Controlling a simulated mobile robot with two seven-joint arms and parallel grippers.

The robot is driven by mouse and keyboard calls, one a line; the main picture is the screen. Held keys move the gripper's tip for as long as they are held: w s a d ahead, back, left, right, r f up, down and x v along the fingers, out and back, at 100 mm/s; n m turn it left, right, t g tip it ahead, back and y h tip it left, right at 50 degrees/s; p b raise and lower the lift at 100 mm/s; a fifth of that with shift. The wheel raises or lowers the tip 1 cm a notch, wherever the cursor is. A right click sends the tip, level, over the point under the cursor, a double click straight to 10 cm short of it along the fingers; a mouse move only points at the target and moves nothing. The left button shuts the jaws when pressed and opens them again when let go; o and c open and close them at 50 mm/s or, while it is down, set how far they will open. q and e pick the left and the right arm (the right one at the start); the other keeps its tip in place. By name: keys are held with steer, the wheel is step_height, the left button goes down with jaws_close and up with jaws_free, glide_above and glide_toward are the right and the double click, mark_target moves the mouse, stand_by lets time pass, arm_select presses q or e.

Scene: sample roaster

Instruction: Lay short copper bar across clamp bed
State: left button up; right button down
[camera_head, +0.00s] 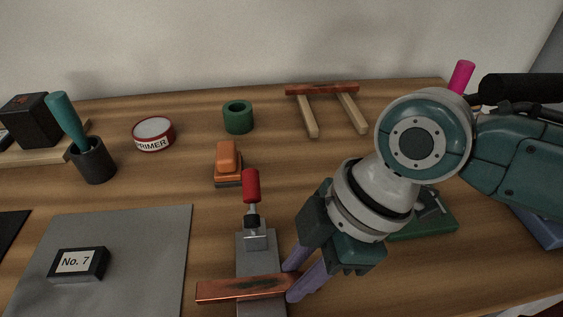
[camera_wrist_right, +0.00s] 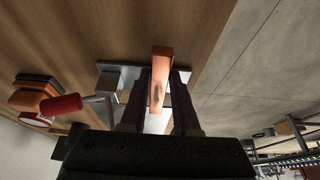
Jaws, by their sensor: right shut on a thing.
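The short copper bar (camera_head: 235,289) lies crosswise over the grey clamp bed (camera_head: 257,265) in the head view, sticking out to the left of it. My right gripper (camera_head: 291,283) is shut on the bar near its right end. In the right wrist view the copper bar (camera_wrist_right: 161,65) sits between the two fingers of my right gripper (camera_wrist_right: 158,88), with the pale clamp bed (camera_wrist_right: 112,78) behind it. I cannot tell whether the bar touches the bed. The clamp's red handle (camera_head: 251,186) stands upright behind the bar. My left gripper is not in view.
A grey mat (camera_head: 130,240) with a "No. 7" block (camera_head: 78,264) is at left. Behind the clamp are an orange-topped block (camera_head: 228,160), a green ring (camera_head: 238,117) and a primer tin (camera_head: 153,134). Another copper bar (camera_head: 320,89) rests on two wooden strips at the back. A green tray (camera_head: 440,222) is right.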

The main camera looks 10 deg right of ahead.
steer(key=shift+f+b, duration=0.3)
steer(key=shift+f, duration=0.05)
stand_by(0.3)
steer(key=c, duration=0.6)
jaws_free()
steer(key=shift+o, duration=0.2)
steer(key=p+v, duration=0.3)
steer(key=v, duration=0.7)
